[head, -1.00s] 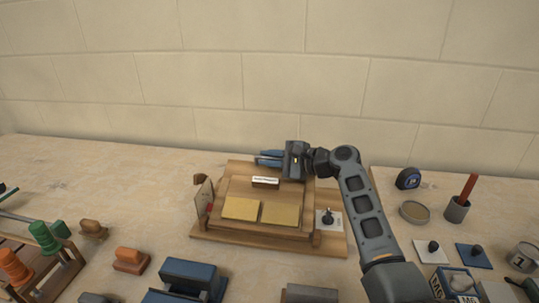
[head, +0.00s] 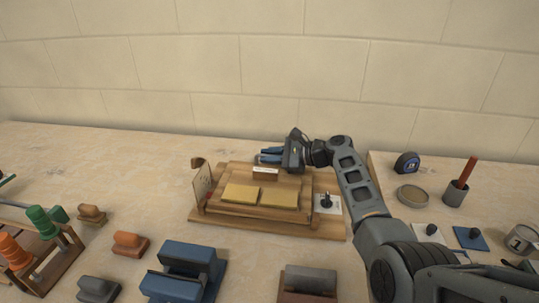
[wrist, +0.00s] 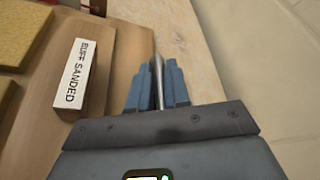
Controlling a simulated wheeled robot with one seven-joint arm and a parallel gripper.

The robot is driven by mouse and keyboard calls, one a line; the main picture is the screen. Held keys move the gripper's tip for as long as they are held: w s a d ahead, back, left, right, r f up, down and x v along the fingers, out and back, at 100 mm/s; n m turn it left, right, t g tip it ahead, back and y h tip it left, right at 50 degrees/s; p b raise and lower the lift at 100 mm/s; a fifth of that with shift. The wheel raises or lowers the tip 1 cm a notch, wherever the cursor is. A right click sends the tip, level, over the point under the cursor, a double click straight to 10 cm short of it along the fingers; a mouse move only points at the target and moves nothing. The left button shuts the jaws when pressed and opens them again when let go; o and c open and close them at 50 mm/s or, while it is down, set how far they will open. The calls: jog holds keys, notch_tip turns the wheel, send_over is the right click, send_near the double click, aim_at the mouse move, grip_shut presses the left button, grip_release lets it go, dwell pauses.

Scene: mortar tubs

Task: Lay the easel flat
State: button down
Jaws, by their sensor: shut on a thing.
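The easel (head: 222,189) is a wooden board low over a wooden base (head: 270,225), with two yellow panels and a white label on it. It looks nearly flat, but I cannot tell whether it touches the base. In the wrist view the label reads "BUFF SANDED" beside the easel's brown edge (wrist: 125,62). My gripper (head: 268,155) is at the easel's far edge, its blue fingers pointing left. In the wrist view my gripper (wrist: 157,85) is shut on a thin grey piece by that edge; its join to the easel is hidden.
A card (head: 202,186) stands at the base's left, and a small dark switch (head: 326,200) sits on a plate at its right. A tape measure (head: 406,162) and cup (head: 455,192) stand at right.

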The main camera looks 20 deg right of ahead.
jog(key=shift+d+f, duration=0.15)
jog(key=shift+f, duration=0.1)
jog(key=c, duration=1.4)
grip_release()
jog(key=shift+f, duration=0.1)
jog(key=shift+c, duration=0.2)
jog(key=shift+s, duration=0.1)
jog(key=v, duration=0.7)
jog(key=shift+s+d+r, duration=0.1)
jog(key=shift+d+r, duration=0.15)
jog(key=shift+s, duration=0.1)
